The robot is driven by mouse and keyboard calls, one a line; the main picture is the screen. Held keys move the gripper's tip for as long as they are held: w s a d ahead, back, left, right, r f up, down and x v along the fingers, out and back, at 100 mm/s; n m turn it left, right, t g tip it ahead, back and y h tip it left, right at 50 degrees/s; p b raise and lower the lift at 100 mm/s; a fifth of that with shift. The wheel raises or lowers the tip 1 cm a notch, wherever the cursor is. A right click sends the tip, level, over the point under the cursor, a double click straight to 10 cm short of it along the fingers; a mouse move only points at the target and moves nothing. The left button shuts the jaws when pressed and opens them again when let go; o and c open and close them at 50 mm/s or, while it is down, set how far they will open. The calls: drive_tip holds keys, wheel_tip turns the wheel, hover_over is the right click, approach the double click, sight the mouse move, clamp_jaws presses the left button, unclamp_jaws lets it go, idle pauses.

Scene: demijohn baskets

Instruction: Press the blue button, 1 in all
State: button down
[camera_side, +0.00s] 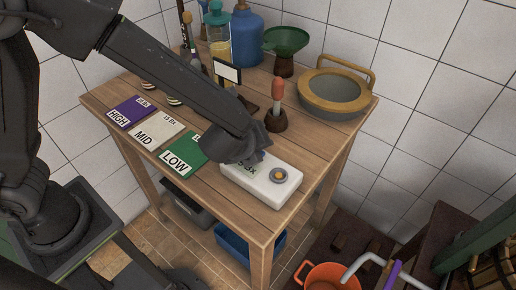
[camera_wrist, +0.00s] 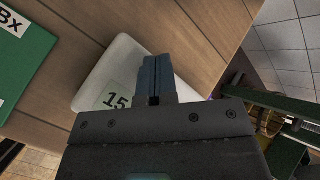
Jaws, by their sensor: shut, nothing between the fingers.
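A white box (camera_side: 262,187) lies on the wooden table near its front corner, with an amber button (camera_side: 279,175) in a grey ring on its right part and dark print on its top. A small bluish patch (camera_side: 260,156) shows at the box's far edge beside my gripper; I cannot tell if it is the blue button. My gripper (camera_side: 244,158) is over the left part of the box and hides it. In the wrist view my gripper (camera_wrist: 154,78) is shut and empty, over the white box (camera_wrist: 118,66) with a "15" label. I cannot tell if the fingertips touch it.
Purple, white and green cards (camera_side: 184,153) lie left of the box. A red-handled tool in a brown holder (camera_side: 276,122), a grey basin with a wooden rim (camera_side: 334,93), a green funnel (camera_side: 286,42) and a blue demijohn (camera_side: 246,38) stand behind.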

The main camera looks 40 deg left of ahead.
drive_tip(key=shift+r, duration=0.95)
drive_tip(key=shift+r, duration=0.1)
drive_tip(key=shift+r, duration=2.4)
